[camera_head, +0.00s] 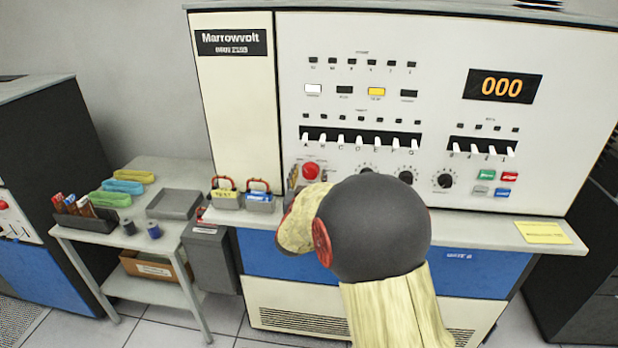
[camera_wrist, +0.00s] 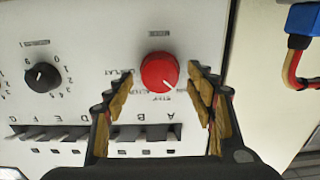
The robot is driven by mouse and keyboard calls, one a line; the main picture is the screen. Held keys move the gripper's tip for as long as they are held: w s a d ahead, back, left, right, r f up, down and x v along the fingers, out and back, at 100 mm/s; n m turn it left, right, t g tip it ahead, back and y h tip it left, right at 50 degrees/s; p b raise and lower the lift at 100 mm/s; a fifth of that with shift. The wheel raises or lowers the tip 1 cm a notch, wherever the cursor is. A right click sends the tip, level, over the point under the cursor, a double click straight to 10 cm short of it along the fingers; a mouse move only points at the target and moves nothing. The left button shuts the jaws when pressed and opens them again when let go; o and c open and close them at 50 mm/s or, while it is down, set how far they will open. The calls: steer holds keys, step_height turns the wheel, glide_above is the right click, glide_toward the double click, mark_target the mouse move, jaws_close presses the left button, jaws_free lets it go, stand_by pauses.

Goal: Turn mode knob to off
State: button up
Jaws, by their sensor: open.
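The mode knob (camera_wrist: 160,72) is a round red knob with a pale pointer line on the white panel. In the wrist view it sits between and just beyond my open gripper (camera_wrist: 160,88), with a finger on each side. The fingers look apart from the knob, though contact on the right side is hard to tell. The pointer line runs toward the lower right of the picture; printed labels around the knob are partly covered. The red knob also shows in the head view (camera_head: 310,171), left of my arm. There my fingertips are mostly hidden behind the wrist.
A row of white toggle switches (camera_head: 360,143) lies above the knobs. A black dial (camera_wrist: 43,77) is left of the red knob in the wrist view. A yellow note (camera_head: 541,233) lies on the ledge at right.

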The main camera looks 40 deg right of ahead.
steer(key=shift+c, duration=1.2)
steer(key=c, duration=0.9)
